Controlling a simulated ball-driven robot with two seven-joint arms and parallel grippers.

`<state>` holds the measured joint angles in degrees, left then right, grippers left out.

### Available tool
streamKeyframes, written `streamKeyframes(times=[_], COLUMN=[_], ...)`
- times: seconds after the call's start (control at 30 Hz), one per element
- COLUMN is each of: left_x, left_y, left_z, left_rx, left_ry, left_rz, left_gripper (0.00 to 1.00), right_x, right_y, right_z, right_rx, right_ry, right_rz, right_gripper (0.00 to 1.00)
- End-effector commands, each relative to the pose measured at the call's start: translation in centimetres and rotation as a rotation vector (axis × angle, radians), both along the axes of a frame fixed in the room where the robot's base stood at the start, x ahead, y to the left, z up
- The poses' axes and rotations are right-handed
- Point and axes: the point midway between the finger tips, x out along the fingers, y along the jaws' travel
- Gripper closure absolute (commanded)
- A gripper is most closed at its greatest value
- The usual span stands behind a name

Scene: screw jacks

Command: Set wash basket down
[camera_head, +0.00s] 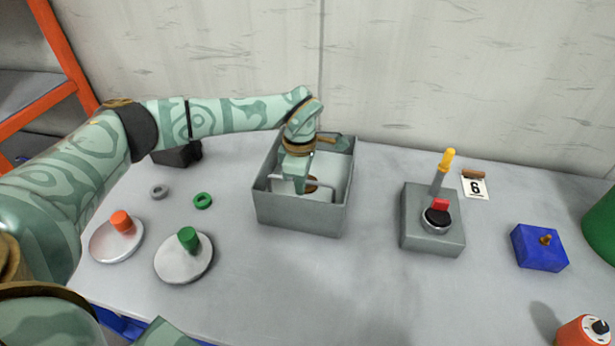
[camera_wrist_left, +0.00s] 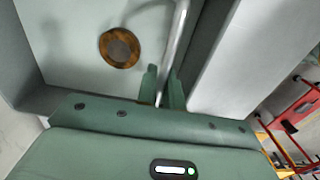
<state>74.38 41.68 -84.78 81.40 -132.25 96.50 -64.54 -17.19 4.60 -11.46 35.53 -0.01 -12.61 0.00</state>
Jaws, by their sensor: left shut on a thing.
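A grey open-topped box (camera_head: 298,215) stands on the bench at centre. Inside it is a pale tray-like surface, which I take for the wash basket (camera_head: 336,172), with a thin metal wire handle (camera_head: 322,186). My left gripper (camera_head: 301,186) reaches down into the box and is shut on this handle. In the left wrist view, the gripper's fingers (camera_wrist_left: 163,88) close around the metal handle (camera_wrist_left: 180,30). A brown ring (camera_wrist_left: 120,47) lies on the pale surface beside it. Whether the basket touches the box floor is hidden. My right gripper is not in view.
A grey block with a lever (camera_head: 432,220) and a blue box (camera_head: 539,248) stand right. The front middle is clear.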

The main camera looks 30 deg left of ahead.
Motion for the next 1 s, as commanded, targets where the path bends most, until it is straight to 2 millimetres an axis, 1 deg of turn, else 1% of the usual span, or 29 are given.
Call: streamKeyframes(times=[0.03,0.57,0.6,0.67,0.7,1.0], left_x=[-0.2,-0.3,-0.3,-0.3,-0.2,-0.1], left_y=[0.0,0.0,0.0,0.0,0.0,0.0], left_z=[-0.5,-2.2,-2.2,-2.1,-2.1,-1.5], left_rx=[0.001,0.002,0.002,0.002,0.001,0.000], left_ry=[0.008,0.010,0.010,0.009,0.008,0.002], left_rz=[0.000,-0.002,-0.002,-0.002,-0.002,-0.001], left_gripper=[1.00,1.00,0.80,0.64,0.60,0.60], right_x=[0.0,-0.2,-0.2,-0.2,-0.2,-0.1], right_y=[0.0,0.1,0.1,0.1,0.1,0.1], right_z=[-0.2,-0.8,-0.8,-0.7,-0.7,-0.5], right_rx=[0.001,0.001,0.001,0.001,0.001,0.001], right_ry=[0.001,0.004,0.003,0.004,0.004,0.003], right_rz=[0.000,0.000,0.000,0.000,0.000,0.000], right_gripper=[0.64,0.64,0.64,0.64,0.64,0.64])
